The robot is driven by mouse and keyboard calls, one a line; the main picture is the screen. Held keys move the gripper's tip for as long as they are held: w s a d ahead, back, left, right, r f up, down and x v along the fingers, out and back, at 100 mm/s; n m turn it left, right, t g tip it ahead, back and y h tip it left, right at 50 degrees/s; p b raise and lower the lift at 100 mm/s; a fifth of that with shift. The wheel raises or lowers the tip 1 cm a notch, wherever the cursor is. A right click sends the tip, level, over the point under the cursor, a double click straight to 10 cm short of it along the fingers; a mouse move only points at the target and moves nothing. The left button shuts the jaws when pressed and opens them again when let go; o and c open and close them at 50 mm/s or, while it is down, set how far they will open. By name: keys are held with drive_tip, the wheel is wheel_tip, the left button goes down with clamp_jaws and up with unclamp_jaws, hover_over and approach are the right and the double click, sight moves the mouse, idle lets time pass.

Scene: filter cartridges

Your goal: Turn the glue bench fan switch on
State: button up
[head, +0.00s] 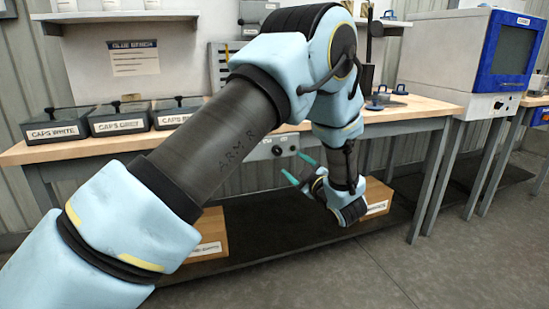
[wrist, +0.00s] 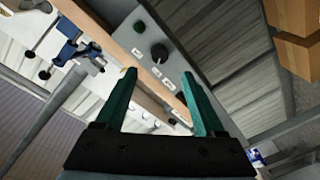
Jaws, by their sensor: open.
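A grey control panel (head: 262,152) is fixed under the front edge of the glue bench, partly hidden by my arm. My gripper (head: 297,166) is open and empty, in front of and below the bench edge, apart from the panel. In the wrist view its teal fingers (wrist: 158,78) are spread, with the panel beyond them.
The wooden bench top (head: 395,108) runs behind my arm. Bins marked CAPS (head: 56,131) stand on its left, under a glue bench sign (head: 134,57). Cardboard boxes (head: 208,233) sit on the low shelf. A blue-framed machine (head: 510,50) stands at right. The floor in front is clear.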

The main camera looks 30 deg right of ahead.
sight(279, 153)
drive_tip(key=w, duration=0.9)
drive_tip(key=shift+w+d, duration=0.1)
drive_tip(key=shift+w, duration=0.15)
clamp_jaws()
